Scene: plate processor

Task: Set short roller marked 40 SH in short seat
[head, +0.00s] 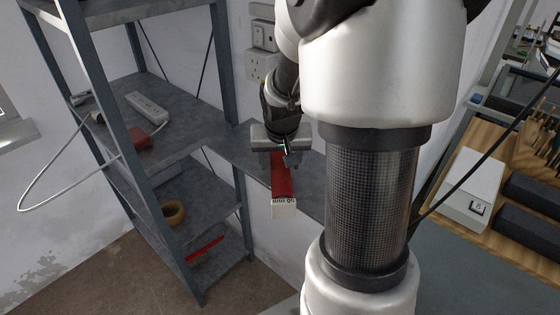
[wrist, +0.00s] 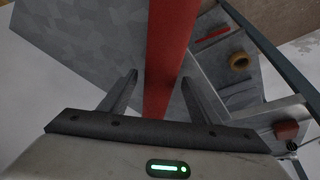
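My gripper (head: 283,163) points down above the grey shelf board beside the wall. A long red bar (head: 282,178) with a white end marked "50 mm" (head: 283,208) runs out from under it. In the wrist view the red bar (wrist: 166,70) passes between my two fingers (wrist: 160,80). The fingers stand apart on either side of it; I cannot tell whether they press on it. I can make out no roller marked 40 SH and no short seat. Two long dark pieces (head: 533,188) lie on the wooden bench at the right; no marking on them is readable.
A grey metal shelf unit (head: 190,155) stands at the left, with a power strip (head: 148,108), a tape roll (head: 173,212) and a thin red bar (head: 205,250). A white box (head: 469,190) sits on the wooden bench (head: 448,222). A white cable loops at the far left.

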